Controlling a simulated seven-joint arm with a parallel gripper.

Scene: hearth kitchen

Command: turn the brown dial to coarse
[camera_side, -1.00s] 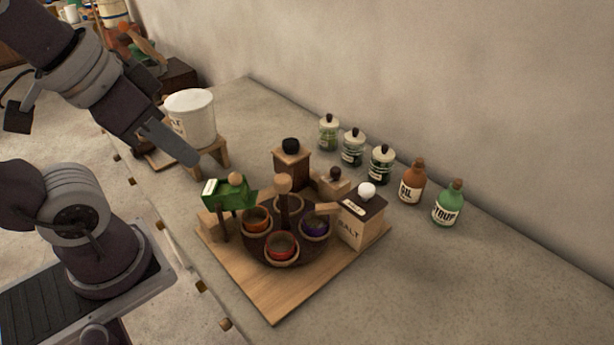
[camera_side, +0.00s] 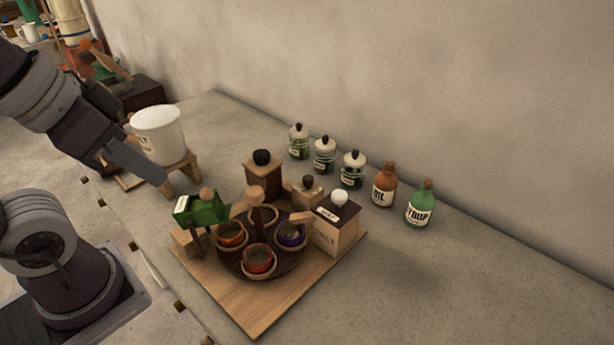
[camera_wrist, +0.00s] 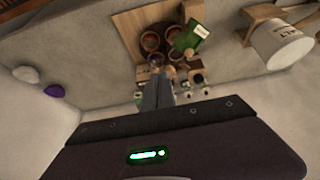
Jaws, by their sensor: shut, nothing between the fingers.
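My gripper (camera_side: 158,178) is shut and empty, in the air beside the white pot, up and left of the wooden board (camera_side: 248,315). Its grey fingers (camera_wrist: 160,78) point toward the board in the wrist view. A small wooden box with a dark brown knob (camera_side: 308,182) stands at the board's back, left of the salt box. A taller brown box (camera_side: 263,172) has a black knob. A green box (camera_side: 203,210) has a lighter brown knob (camera_side: 207,194). I cannot tell which is the brown dial; no coarse mark is readable. The gripper touches none of these.
A round dark tray (camera_side: 234,268) with several small bowls and an upright wooden handle sits on the board. The salt box (camera_side: 336,232) has a white knob. A white pot (camera_side: 159,132) stands on a wooden stand. Several jars and bottles (camera_side: 421,205) line the wall. The right counter is clear.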

